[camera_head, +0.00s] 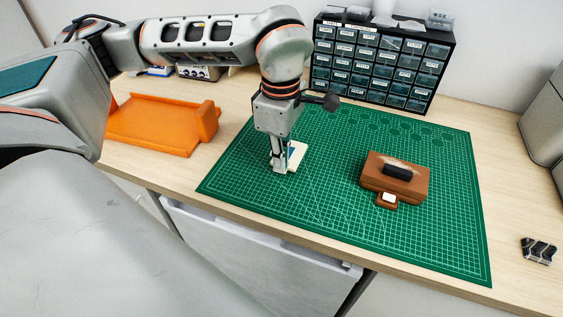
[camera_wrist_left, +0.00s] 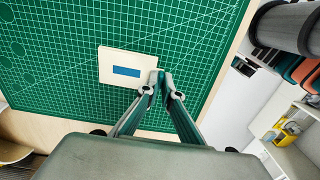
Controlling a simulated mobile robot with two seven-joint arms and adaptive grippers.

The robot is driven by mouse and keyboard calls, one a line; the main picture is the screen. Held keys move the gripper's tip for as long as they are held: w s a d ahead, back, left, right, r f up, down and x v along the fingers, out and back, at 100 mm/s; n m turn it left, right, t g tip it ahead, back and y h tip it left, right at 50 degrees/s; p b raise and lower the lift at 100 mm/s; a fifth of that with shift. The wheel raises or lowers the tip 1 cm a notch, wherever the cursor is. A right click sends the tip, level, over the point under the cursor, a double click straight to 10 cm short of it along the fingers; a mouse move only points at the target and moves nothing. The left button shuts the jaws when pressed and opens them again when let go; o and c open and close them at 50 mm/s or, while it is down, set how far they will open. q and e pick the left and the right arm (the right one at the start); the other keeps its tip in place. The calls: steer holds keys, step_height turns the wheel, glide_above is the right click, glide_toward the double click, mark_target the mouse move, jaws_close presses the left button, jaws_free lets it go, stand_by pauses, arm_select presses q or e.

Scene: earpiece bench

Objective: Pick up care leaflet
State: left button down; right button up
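The care leaflet (camera_head: 297,157) is a small cream card with a blue patch, at the left part of the green cutting mat (camera_head: 340,240). In the left wrist view the leaflet (camera_wrist_left: 112,66) shows its blue rectangle facing up. My left gripper (camera_head: 280,168) points down at the leaflet and partly covers it in the head view. In the left wrist view its fingertips (camera_wrist_left: 158,82) are together at the leaflet's edge, pinching it. Whether the leaflet is clear of the mat I cannot tell. My right gripper is not in view.
A brown case (camera_head: 409,174) with a black item on top stands on the mat to the right. An orange tray (camera_head: 150,122) lies at the left. A drawer cabinet (camera_head: 380,62) stands at the back. Black clips (camera_head: 538,250) lie at the far right.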

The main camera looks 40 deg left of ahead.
arm_select(q)
step_height(320, 180, up, 22)
steer(key=p, duration=0.6)
steer(key=shift+f, duration=0.25)
stand_by(0.3)
steer(key=shift+s+f, duration=0.1)
